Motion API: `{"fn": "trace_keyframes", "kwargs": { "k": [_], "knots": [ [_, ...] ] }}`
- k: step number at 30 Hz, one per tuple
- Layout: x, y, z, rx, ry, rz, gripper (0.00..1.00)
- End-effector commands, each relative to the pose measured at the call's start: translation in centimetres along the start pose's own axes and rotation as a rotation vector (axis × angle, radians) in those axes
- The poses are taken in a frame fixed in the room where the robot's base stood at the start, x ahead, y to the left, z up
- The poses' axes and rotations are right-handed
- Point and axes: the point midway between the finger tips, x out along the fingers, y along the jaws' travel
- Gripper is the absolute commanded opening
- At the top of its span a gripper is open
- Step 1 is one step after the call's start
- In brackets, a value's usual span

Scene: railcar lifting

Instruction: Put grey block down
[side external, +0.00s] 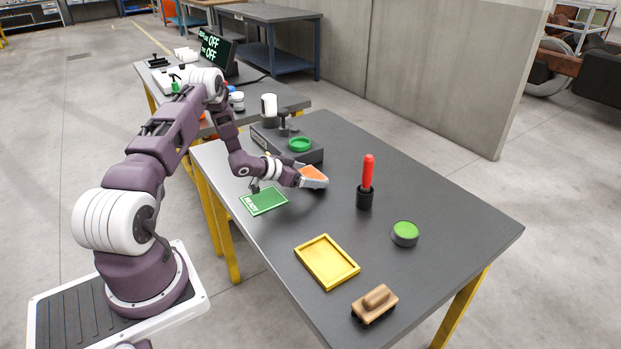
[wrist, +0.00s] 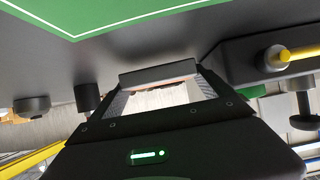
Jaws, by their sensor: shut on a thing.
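My gripper (side external: 298,178) is above the table on the far side of the green mat in the side view. It is shut on a grey block (side external: 314,184) with an orange face on top. The block is tilted and appears held above the table. In the wrist view, a grey bar-like edge of the block (wrist: 158,74) shows between the fingertips; the rest is hard to make out. The green mat (side external: 264,201), lettered READY, lies flat and bare on the table. It also fills the top of the wrist view (wrist: 100,14).
A yellow tray (side external: 327,262) sits empty. A wooden-handled tool (side external: 374,303), a green-topped puck (side external: 405,234) and a red-handled tool in a black holder (side external: 366,178) stand nearby. The table's right far area is clear.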

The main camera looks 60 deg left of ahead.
Motion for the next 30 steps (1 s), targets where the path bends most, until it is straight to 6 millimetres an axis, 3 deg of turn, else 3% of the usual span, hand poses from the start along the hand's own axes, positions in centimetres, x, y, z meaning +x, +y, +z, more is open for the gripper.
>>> {"fn": "trace_keyframes", "kwargs": {
  "k": [13,14,15,23,26,30],
  "knots": [
    [0.6,0.0,1.0,0.001,0.002,0.0,0.23],
    [0.6,0.0,1.1,0.001,0.0,0.0,0.97],
    [0.6,0.0,1.0,0.001,0.0,0.0,1.0],
    [0.5,0.0,0.8,0.001,0.0,0.0,1.0],
    [-0.6,-0.1,0.8,0.0,-0.001,-0.001,1.0],
    [-3.6,-0.1,0.8,-0.001,-0.001,-0.002,1.0]
  ]
}}
